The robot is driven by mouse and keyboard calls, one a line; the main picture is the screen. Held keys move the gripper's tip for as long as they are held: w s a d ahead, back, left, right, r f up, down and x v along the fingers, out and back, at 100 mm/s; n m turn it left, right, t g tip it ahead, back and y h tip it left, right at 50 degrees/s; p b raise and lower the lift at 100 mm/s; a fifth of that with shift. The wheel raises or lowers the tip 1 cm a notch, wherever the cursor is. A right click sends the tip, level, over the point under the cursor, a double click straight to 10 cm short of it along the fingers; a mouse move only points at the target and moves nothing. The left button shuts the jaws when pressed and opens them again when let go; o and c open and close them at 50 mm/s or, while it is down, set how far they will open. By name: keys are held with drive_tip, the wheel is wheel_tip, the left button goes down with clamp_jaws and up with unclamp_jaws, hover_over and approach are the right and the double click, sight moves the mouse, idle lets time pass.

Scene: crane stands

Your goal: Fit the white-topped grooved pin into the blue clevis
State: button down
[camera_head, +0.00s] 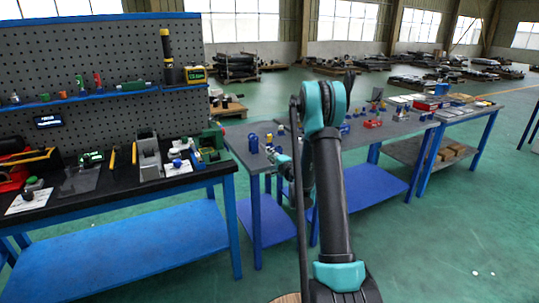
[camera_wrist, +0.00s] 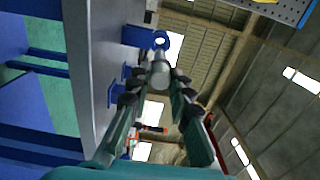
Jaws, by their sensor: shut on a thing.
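My gripper (camera_wrist: 160,86) is shut on a grey pin (camera_wrist: 160,74) with a pale rounded end, which shows between the fingertips in the wrist view. Its groove cannot be made out. A blue clevis (camera_wrist: 161,40) with a round eye stands out from the grey tabletop just beyond the pin. The pin's far end overlaps the view of the eye; whether they touch I cannot tell. In the head view my gripper (camera_head: 279,157) is small, over the near part of the middle table, beside the blue parts (camera_head: 254,144). The pin cannot be made out there.
More blue parts (camera_wrist: 117,96) stand on the tabletop (camera_wrist: 103,60) close to my left finger in the wrist view. In the head view a dark workbench (camera_head: 120,185) with a pegboard stands left. A red part (camera_head: 372,123) and several small parts lie farther along the middle table.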

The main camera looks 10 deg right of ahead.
sight(263, 147)
drive_tip(key=shift+s, duration=0.1)
drive_tip(key=shift+x, duration=2.9)
drive_tip(key=shift+x, duration=4.05)
drive_tip(key=c, duration=1.3)
unclamp_jaws()
drive_tip(key=shift+s, duration=0.15)
drive_tip(key=shift+v, duration=2.45)
